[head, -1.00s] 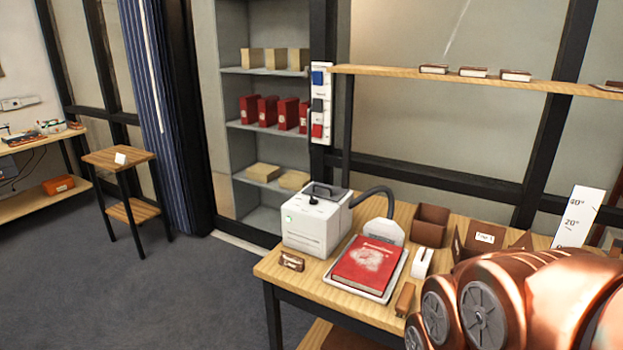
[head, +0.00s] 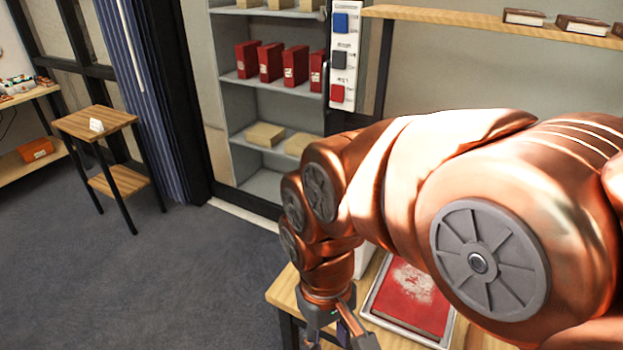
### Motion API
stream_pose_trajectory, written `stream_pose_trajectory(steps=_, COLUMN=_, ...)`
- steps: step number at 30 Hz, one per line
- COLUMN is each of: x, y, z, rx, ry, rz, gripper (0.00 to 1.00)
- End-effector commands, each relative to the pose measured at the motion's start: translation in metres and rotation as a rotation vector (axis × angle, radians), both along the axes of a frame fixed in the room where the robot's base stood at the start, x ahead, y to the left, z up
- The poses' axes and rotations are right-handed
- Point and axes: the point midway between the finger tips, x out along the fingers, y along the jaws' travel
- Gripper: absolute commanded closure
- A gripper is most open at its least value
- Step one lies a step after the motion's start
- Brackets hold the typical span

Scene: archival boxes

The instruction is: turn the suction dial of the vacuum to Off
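The white vacuum is almost wholly hidden behind my copper arm; only a pale sliver (head: 368,256), seemingly its side, shows. Its suction dial is hidden, so I cannot tell its setting. My gripper (head: 336,336) points down at the bottom edge of the head view, over the front left part of the wooden table (head: 283,291). Its grey finger parts show, but the fingertips are cut off, so I cannot tell whether it is open or shut. I see nothing held in it.
A red book (head: 408,300) lies on a pale tray right of my gripper. A grey shelf unit (head: 236,99) with red boxes stands behind. A switch panel (head: 343,60) hangs beside it. A small wooden stool (head: 97,119) stands left. The carpet (head: 150,280) between is clear.

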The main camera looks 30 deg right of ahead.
Motion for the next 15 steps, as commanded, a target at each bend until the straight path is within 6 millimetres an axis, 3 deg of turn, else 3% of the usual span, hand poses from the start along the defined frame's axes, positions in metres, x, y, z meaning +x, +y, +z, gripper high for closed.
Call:
stream_pose_trajectory(steps=8, x=0.079, y=-0.025, z=0.032, rx=0.004, ry=-0.031, rz=-0.063, gripper=0.6)
stream_pose_trajectory(steps=15, x=0.149, y=-0.063, z=0.052, rx=0.001, ry=-0.063, rz=-0.113, gripper=0.6)
